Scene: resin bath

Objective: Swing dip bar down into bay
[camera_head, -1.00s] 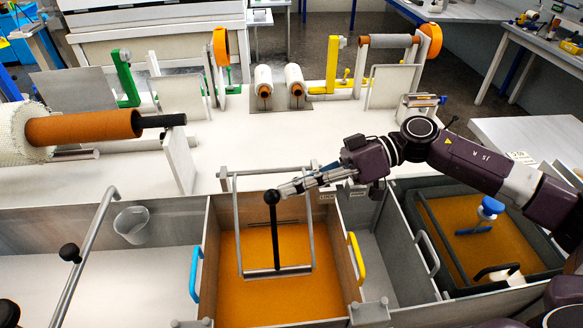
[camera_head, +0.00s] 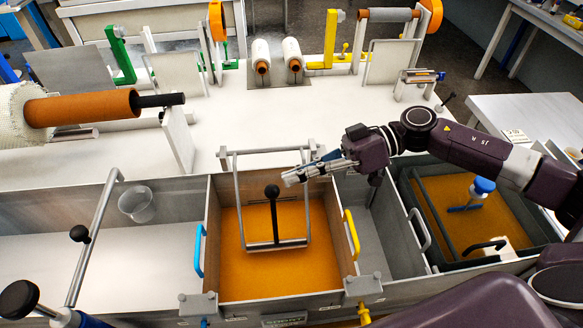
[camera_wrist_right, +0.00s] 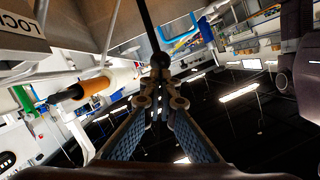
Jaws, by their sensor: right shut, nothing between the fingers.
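The dip bar (camera_head: 306,205) is a grey U-shaped frame with a black stem and round black knob. It hangs from the back edge of the middle bay (camera_head: 212,215), with its lower crosspiece over the orange resin (camera_head: 285,272). Whether it touches the resin is unclear. My right gripper (camera_head: 287,179) is shut and empty, just above and right of the knob (camera_head: 272,191) in the head view. In the right wrist view the fingertips (camera_wrist_right: 160,82) are closed together, with the knob (camera_wrist_right: 160,60) just beyond them. My left gripper is not in view.
The bay has a blue handle (camera_head: 198,250) left and a yellow handle (camera_head: 352,234) right. A grey bent bar (camera_head: 95,235) and clear cup (camera_head: 137,205) are at left. A bay with a blue-capped tool (camera_head: 483,187) is at right. The white deck (camera_head: 300,120) lies behind.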

